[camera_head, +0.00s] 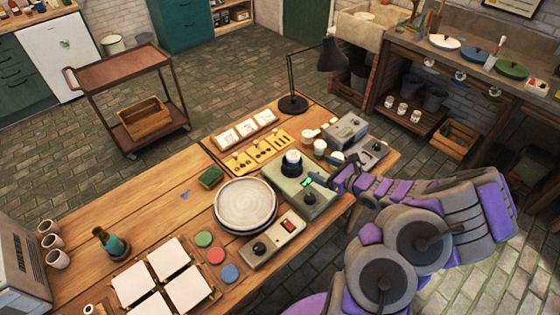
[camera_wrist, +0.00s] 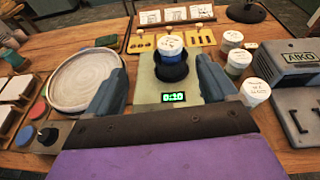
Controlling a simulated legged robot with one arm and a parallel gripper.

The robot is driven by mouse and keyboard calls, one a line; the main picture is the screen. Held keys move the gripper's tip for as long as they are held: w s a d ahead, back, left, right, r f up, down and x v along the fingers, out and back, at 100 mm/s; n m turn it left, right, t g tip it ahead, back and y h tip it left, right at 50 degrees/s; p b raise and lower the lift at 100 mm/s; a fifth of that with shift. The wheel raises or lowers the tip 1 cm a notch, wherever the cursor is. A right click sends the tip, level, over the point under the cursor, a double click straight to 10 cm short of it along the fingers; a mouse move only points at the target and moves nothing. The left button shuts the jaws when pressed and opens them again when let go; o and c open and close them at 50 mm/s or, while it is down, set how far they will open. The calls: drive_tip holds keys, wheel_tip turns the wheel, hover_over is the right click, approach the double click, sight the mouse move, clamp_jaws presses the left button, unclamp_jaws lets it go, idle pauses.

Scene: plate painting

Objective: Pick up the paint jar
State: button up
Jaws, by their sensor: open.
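A paint jar with a white, marked lid (camera_head: 292,157) sits in a black holder on a pale green device with a lit green display. In the wrist view the jar (camera_wrist: 171,43) is straight ahead, and its lower part is hidden by the black holder (camera_wrist: 171,68). Other white-lidded jars (camera_wrist: 232,39) stand to the right of the device. My gripper (camera_wrist: 163,72) is open and empty. Its fingers are spread to either side of the device, on the near side of the jar, and do not touch the jar.
A round grey plate (camera_head: 245,205) lies left of the device. A grey box marked AIKO (camera_wrist: 288,62) stands at the right. Yellow tool trays (camera_head: 262,152) and a black lamp (camera_head: 293,103) are behind. A red-switched box (camera_head: 275,240) is at the front.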

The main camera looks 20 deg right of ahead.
sight(298, 159)
drive_tip(key=shift+m+h, duration=0.3)
drive_tip(key=shift+m, duration=0.2)
drive_tip(key=b+x, duration=0.1)
drive_tip(key=x, duration=0.3)
drive_tip(key=f+b+x, duration=0.1)
drive_tip(key=x, duration=0.3)
drive_tip(key=d+f+b+x, duration=0.1)
drive_tip(key=x, duration=0.3)
drive_tip(key=shift+f, duration=0.15)
drive_tip(key=b+x, duration=0.1)
drive_tip(key=x, duration=0.3)
drive_tip(key=shift+d+f+b, duration=0.15)
drive_tip(key=shift+f+b, duration=0.2)
drive_tip(key=shift+w, duration=0.45)
drive_tip(key=shift+c, duration=0.5)
